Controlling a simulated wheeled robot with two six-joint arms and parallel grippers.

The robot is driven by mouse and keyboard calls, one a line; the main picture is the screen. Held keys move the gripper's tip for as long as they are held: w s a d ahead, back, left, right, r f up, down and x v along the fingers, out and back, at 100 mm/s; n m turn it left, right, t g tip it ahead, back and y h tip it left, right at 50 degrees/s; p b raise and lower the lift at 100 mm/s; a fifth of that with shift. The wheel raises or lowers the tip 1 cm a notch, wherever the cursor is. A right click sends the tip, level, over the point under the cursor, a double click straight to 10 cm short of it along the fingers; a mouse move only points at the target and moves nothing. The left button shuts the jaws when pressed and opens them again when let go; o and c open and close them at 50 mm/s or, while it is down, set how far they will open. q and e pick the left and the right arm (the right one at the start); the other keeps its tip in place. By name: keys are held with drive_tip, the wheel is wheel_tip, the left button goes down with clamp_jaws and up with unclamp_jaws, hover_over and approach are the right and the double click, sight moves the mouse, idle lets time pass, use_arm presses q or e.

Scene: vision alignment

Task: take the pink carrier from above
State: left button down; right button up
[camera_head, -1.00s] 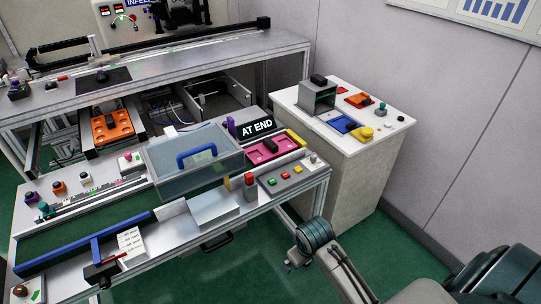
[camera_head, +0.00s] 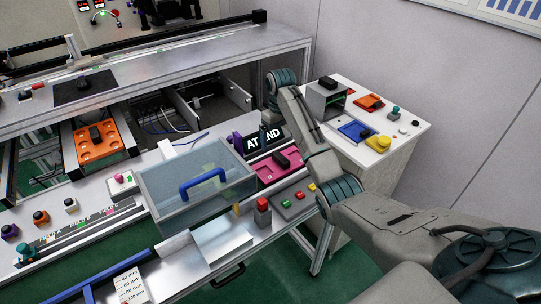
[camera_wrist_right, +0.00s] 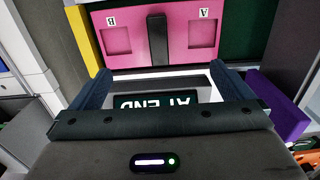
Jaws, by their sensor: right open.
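The pink carrier (camera_head: 270,172) lies flat on the bench just in front of the AT END sign (camera_head: 252,147), partly hidden by my right arm in the head view. In the right wrist view the carrier (camera_wrist_right: 192,55) fills the top, with square recesses marked A and B and a black handle (camera_wrist_right: 157,42) standing across its middle. My right gripper (camera_wrist_right: 160,70) is open and empty. Its fingers are spread on either side of the sign, which appears upside down between them, and the carrier shows beyond the fingertips. In the head view the gripper hangs by the sign, mostly hidden. My left gripper is out of view.
A clear box with a blue handle (camera_head: 203,183) stands left of the carrier. A button panel (camera_head: 292,202) and a red-topped post (camera_head: 263,207) are in front. A white side table (camera_head: 405,137) is at the right.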

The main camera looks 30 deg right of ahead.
sight(281, 157)
drive_tip(key=f, duration=0.2)
drive_tip(key=s+f+p, duration=0.1)
drive_tip(key=shift+s+f, duration=0.15)
drive_tip(key=shift+f, duration=0.2)
wheel_tip(281, 157, down, 5)
drive_tip(key=shift+d+f+p, duration=0.1)
drive_tip(key=shift+p, duration=1)
drive_tip(key=shift+f, duration=0.35)
drive_tip(key=shift+c, duration=0.7)
drive_tip(key=c, duration=0.9)
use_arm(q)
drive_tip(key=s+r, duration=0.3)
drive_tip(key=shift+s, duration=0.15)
